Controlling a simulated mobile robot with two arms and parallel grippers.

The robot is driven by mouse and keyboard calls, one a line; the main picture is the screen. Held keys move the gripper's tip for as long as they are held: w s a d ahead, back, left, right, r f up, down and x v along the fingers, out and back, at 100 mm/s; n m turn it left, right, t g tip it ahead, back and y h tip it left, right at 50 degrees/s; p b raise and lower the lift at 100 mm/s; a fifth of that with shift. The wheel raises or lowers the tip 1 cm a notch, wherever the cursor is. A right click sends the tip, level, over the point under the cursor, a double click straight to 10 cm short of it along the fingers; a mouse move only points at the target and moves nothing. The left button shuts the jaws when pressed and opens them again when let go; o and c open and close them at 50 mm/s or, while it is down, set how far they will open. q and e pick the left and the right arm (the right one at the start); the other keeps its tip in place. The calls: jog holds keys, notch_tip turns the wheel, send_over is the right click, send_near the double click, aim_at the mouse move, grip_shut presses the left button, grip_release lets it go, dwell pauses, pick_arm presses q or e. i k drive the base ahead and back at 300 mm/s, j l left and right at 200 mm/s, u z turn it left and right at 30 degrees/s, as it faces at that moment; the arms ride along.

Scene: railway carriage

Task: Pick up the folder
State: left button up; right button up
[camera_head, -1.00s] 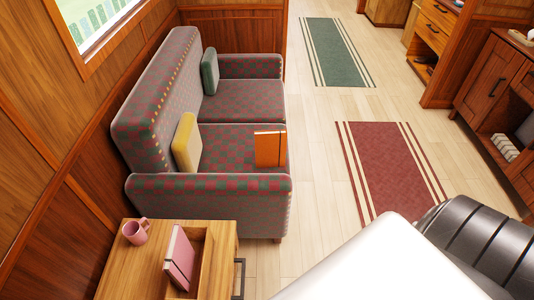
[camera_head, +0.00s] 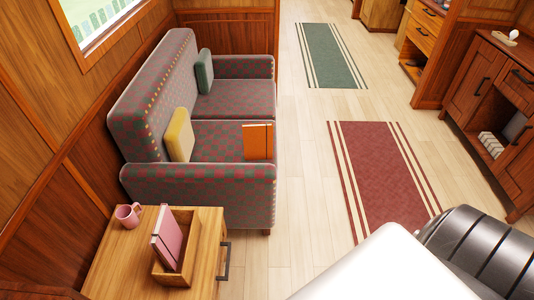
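An orange folder-like item (camera_head: 257,142) stands upright on the front seat of the checked sofa, near its open edge and just behind the near armrest. A pink, book-like or folder-like item (camera_head: 168,241) leans upright in a small wooden box (camera_head: 189,275) on the side table. I cannot tell from their looks alone which of the two is the folder. Neither gripper is in view.
The sofa (camera_head: 200,181) holds a yellow cushion (camera_head: 179,135) and a green cushion (camera_head: 204,71). A pink mug (camera_head: 128,215) stands on the wooden side table (camera_head: 121,258). A red rug (camera_head: 383,178) and a green rug (camera_head: 331,55) lie on the open floor. A dark cabinet (camera_head: 464,85) stands at right.

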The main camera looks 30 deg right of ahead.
aim_at(258, 138)
jog(key=k+u, duration=0.1)
jog(key=u, duration=0.8)
jog(key=k+j+u, duration=0.1)
jog(key=u, duration=0.35)
jog(key=l+u, duration=0.1)
jog(key=l, duration=0.4)
jog(key=k+l+u, duration=0.1)
jog(key=l, duration=0.9)
jog(key=k+l+u, duration=0.15)
jog(key=l, duration=0.3)
jog(key=k+l+u, duration=0.1)
jog(key=l, duration=0.4)
